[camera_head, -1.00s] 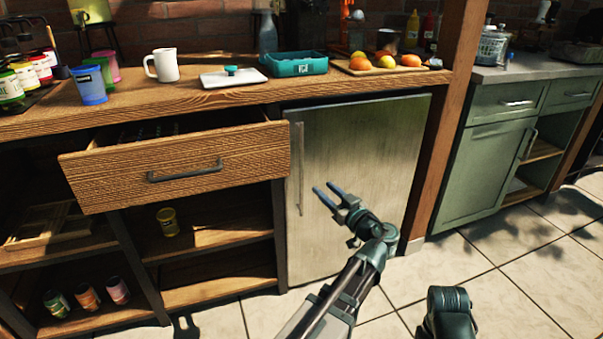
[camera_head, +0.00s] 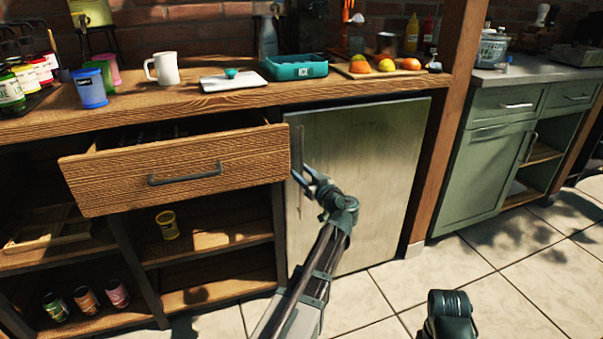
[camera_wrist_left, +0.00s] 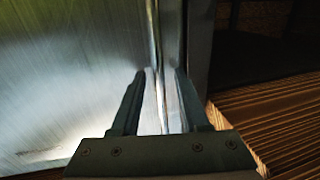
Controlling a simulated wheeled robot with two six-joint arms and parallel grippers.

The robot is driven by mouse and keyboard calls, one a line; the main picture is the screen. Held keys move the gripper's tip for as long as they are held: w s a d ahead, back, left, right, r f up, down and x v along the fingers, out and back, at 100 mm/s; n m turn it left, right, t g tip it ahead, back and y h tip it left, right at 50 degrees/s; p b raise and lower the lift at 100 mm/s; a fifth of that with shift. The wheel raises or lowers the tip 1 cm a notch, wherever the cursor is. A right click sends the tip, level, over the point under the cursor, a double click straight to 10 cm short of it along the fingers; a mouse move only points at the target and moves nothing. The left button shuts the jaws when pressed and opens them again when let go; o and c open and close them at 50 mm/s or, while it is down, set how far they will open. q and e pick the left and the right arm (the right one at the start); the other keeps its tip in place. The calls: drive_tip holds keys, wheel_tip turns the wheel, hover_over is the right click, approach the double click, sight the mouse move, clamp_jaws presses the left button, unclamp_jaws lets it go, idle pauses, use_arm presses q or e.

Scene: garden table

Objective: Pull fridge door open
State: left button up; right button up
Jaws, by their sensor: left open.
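The fridge door (camera_head: 375,165) is a brushed-metal panel under the wooden counter, and it appears shut. Its thin vertical handle (camera_head: 299,150) runs along the door's left edge. My left gripper (camera_head: 301,178) is open at the handle, partly covering its lower part. In the left wrist view, the fridge door (camera_wrist_left: 65,75) fills the left side. The handle (camera_wrist_left: 154,40) runs down to the space between the two open fingers of my left gripper (camera_wrist_left: 160,85). I cannot tell whether the fingers touch it. My right gripper is not in view.
A wooden drawer (camera_head: 180,168) sticks out just left of the fridge. A wooden post (camera_head: 449,130) stands right of it, then a green cabinet (camera_head: 480,175). The tiled floor (camera_head: 510,265) in front is clear. A teal tray (camera_head: 290,67) sits on the counter.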

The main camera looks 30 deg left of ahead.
use_arm(q)
clamp_jaws()
idle(1.4)
